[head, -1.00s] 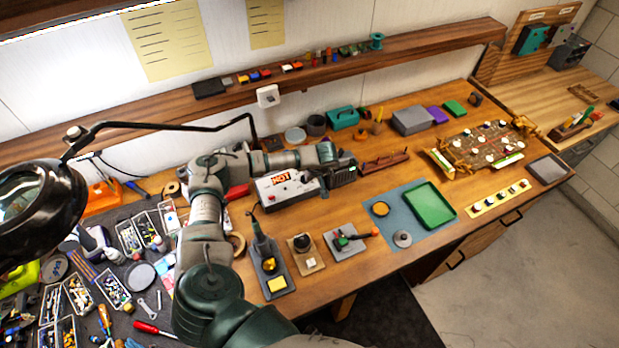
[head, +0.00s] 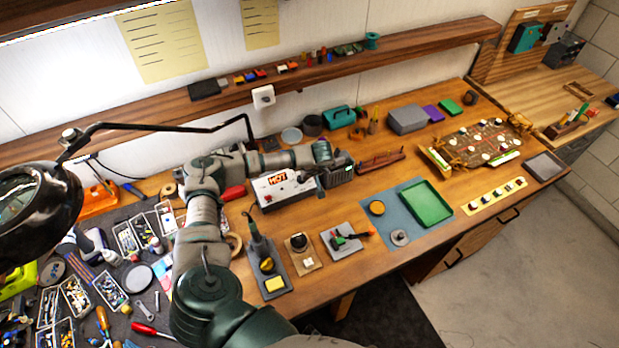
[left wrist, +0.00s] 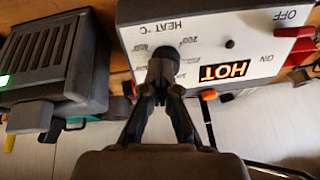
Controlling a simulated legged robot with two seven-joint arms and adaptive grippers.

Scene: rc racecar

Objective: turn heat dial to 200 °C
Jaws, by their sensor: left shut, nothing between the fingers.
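The white heat station (head: 285,190) stands on the bench with a lit HOT sign, and the sign also shows in the left wrist view (left wrist: 224,70). Its black heat dial (left wrist: 163,66) sits under the HEAT °C lettering, with a 200 mark beside it in the left wrist view. The dial's pointer is too dark to read. My left gripper (left wrist: 160,90) is shut with nothing between its fingers. Its tips are at the dial's near edge and partly cover it; I cannot tell whether they touch. In the head view my arm hides the dial. My right gripper is not in view.
A dark vented box (left wrist: 50,60) stands close beside the station. A red switch (left wrist: 292,48) sits at the ON/OFF marks. A soldering iron stand (head: 268,265) and a blue mat with a green tray (head: 427,204) lie nearby. A lamp (head: 40,215) hangs at left.

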